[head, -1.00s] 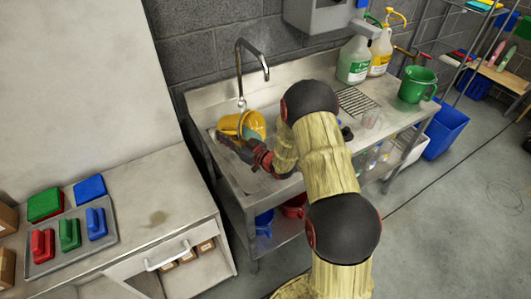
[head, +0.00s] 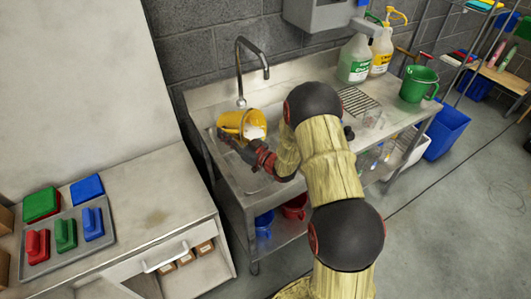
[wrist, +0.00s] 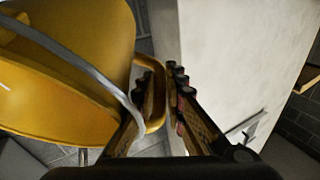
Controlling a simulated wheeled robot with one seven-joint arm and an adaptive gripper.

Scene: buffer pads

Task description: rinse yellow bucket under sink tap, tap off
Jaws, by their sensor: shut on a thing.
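The yellow bucket (head: 229,122) is tilted over the sink basin (head: 213,142), its mouth facing right and toward me. A pale patch shows at its mouth; I cannot tell what it is. My gripper (head: 235,143) is shut on the bucket's side handle. In the wrist view, the bucket (wrist: 75,95) fills the left side, with a grey bail across it. There my gripper (wrist: 160,95) has its fingers around the yellow loop handle. The sink tap (head: 252,48) arches behind and above the bucket. No water stream is visible from its spout. My arm hides part of the sink.
At left, a counter (head: 160,225) holds a tray (head: 70,250) of coloured brushes.

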